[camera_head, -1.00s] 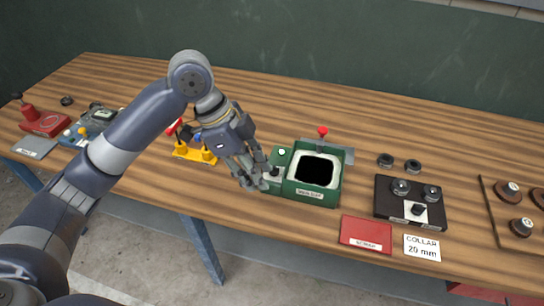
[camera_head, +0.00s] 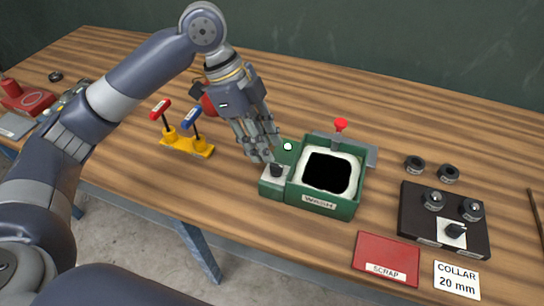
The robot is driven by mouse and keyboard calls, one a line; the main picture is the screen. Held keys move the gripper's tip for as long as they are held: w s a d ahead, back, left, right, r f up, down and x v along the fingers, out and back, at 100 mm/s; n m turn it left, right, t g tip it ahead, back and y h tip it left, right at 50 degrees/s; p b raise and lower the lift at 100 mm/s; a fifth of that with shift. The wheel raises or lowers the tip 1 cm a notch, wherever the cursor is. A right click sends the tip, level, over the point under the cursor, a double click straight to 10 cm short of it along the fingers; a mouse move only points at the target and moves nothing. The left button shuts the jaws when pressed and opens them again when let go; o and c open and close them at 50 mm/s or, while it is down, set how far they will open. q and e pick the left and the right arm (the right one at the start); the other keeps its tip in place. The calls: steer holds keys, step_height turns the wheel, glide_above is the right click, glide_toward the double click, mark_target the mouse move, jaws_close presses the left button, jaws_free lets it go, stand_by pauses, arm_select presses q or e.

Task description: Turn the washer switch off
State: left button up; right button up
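The washer is a green box labelled WASH (camera_head: 318,203) with a white-rimmed black opening. Its black switch knob (camera_head: 276,170) stands on a light plate at the box's left front corner. A small pale lamp (camera_head: 288,146) sits behind the knob. My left gripper (camera_head: 262,151) points down just behind and left of the knob, with its fingertips close to it. I cannot tell whether they touch the knob, or how far apart the fingers are. My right gripper is not in view.
A yellow stand with red and blue levers (camera_head: 187,145) is left of the washer. A red knob (camera_head: 340,125) rises behind the washer. A red SCRAP tray (camera_head: 386,258), a COLLAR 20 mm card (camera_head: 457,280) and a black fixture (camera_head: 444,220) lie to the right.

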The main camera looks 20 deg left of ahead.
mark_target(275, 164)
arm_select(q)
steer(key=x, duration=0.4)
steer(key=shift+d+f, duration=0.1)
steer(key=shift+f, duration=0.25)
steer(key=c, duration=0.5)
jaws_close()
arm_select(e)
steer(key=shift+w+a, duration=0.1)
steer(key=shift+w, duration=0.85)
